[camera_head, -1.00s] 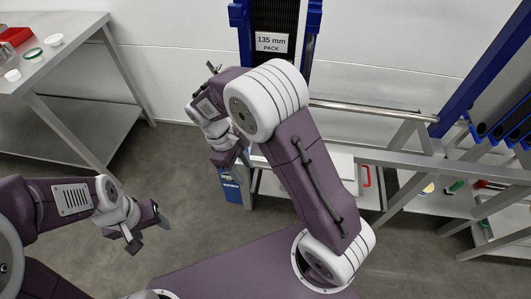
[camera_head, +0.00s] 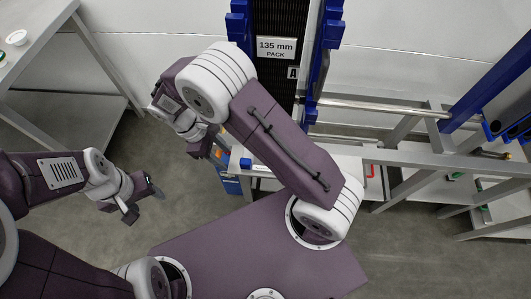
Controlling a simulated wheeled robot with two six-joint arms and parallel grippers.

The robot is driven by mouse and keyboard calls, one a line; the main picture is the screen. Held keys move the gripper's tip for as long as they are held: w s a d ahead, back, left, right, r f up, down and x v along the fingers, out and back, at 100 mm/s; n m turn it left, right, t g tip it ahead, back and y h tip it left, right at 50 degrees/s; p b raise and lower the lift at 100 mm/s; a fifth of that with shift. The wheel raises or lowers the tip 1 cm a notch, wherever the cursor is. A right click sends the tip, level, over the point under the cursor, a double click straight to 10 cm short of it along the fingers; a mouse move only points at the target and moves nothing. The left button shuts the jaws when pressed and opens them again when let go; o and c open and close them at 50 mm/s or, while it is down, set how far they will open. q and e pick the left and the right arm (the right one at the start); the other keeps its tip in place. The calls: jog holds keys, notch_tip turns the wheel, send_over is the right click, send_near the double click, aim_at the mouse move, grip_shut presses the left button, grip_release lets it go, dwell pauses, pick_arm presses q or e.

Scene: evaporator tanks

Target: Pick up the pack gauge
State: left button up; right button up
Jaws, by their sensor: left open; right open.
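I cannot make out the pack gauge for certain. A small blue block (camera_head: 245,163) shows on a pale bench top (camera_head: 262,170) just right of my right gripper (camera_head: 216,154). The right gripper is open, points down and right, and appears apart from the block; my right arm hides part of the bench. My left gripper (camera_head: 144,201) is open and empty over the floor at the left. A black plate pack (camera_head: 276,18) with a white "135 mm PACK" sign (camera_head: 276,47) stands in a blue frame at the back.
A grey table (camera_head: 50,25) with a small white dish (camera_head: 16,38) is at the upper left. A metal rail (camera_head: 380,106) and grey frame run along the right. A blue labelled item (camera_head: 230,184) is low below the bench. Floor between my arms is clear.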

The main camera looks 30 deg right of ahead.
jog(key=s+d, duration=0.3)
jog(key=shift+d+r, duration=0.1)
jog(key=shift+r, duration=0.1)
jog(key=s+d, duration=0.1)
jog(key=d, duration=0.1)
jog(key=s+d, duration=0.1)
jog(key=d, duration=0.1)
jog(key=s+d, duration=0.1)
jog(key=d, duration=0.1)
jog(key=shift+s+d+f+b, duration=0.1)
jog(key=shift+s+d+b, duration=0.15)
jog(key=shift+b, duration=0.1)
jog(key=shift+s+d, duration=0.25)
jog(key=shift+s, duration=0.05)
jog(key=b+x, duration=0.1)
jog(key=x, duration=0.4)
jog(key=shift+b, duration=0.35)
pick_arm(q)
jog(key=shift+s+f, duration=0.2)
jog(key=shift+f, duration=0.35)
jog(key=shift+s+f, duration=0.15)
jog(key=shift+f, duration=0.4)
pick_arm(e)
grip_shut()
